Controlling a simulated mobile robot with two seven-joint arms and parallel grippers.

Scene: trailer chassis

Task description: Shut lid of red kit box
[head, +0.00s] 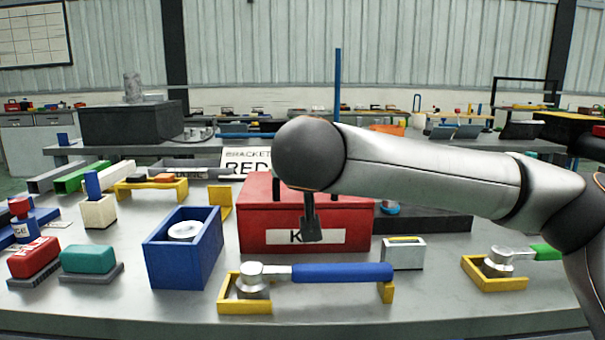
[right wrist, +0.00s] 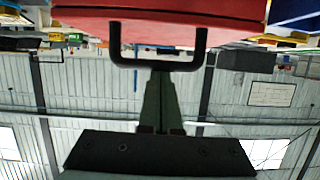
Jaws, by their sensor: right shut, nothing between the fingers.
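The red kit box (head: 262,218) stands on the table at the centre of the head view, a white label on its front partly covered by my arm and gripper. Its lid looks down or nearly down; my arm hides much of the top, so I cannot tell whether it is fully shut. My right gripper (head: 311,232) is shut and empty, pointing down in front of the box. In the right wrist view the red box (right wrist: 190,12) fills the top, with a black handle (right wrist: 203,45) close to the shut fingertips (right wrist: 160,75); contact is unclear. My left gripper is out of view.
A blue open bin (head: 183,262) holding a white round part stands left of the box. A blue-handled tool (head: 342,272) lies on a yellow holder in front. A small white-grey box (head: 403,254) stands at right. A sign (head: 243,160) is behind.

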